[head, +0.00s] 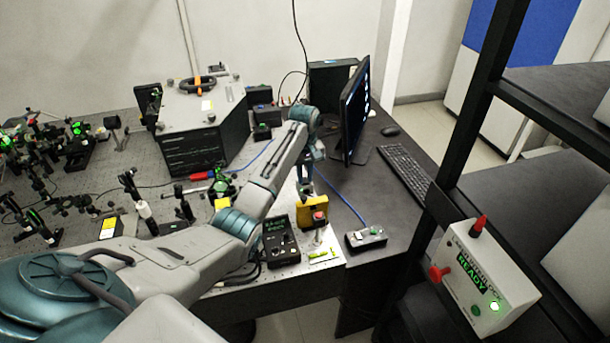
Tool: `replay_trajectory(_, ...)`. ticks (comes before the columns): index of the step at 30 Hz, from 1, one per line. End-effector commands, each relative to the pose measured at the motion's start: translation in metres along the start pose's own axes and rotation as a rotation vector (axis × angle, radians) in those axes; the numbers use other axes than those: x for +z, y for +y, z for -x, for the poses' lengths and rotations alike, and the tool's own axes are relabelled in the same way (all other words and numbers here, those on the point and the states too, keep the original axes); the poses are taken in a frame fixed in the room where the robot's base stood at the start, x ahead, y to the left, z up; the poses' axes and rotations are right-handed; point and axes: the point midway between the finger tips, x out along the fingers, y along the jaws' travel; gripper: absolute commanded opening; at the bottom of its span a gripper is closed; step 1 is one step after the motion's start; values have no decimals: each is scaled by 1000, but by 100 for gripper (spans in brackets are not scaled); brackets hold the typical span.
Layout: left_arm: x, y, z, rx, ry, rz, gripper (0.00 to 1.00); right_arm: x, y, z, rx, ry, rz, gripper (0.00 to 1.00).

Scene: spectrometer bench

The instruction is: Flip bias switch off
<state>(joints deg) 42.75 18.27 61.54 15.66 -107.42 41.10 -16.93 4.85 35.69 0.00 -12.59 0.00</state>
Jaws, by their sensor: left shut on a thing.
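My left arm reaches in from the left across the bench, and its gripper (306,188) points down at the back edge of a yellow box with a red button (313,216). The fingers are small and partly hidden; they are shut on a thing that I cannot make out. A small light grey box (366,238) with a blue cable stands to the right, apart from the gripper. A black controller (280,243) with a green display and small controls stands to the left of the yellow box. Which part is the bias switch is too small to tell. My right gripper is out of view.
A monitor (355,110), keyboard (405,172) and mouse (390,130) stand on the dark desk behind. Optics crowd the left of the bench. A dark shelf frame (480,110) and a white box reading READY (486,280) stand at the right.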

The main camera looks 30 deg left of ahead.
Motion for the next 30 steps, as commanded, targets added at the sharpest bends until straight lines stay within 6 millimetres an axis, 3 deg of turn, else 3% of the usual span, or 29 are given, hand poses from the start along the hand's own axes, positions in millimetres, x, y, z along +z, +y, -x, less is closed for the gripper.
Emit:
replay_trajectory(9,-6,0,1,-1,-183,1,0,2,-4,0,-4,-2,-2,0)
replay_trajectory(22,-6,-1,1,0,-212,1,0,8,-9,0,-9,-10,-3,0)
replay_trajectory(23,-6,-1,1,0,-212,1,22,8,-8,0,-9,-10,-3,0)
replay_trajectory(25,-6,-1,1,0,-212,1,36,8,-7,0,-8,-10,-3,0)
replay_trajectory(30,-6,-1,1,0,-212,1,38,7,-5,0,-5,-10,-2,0)
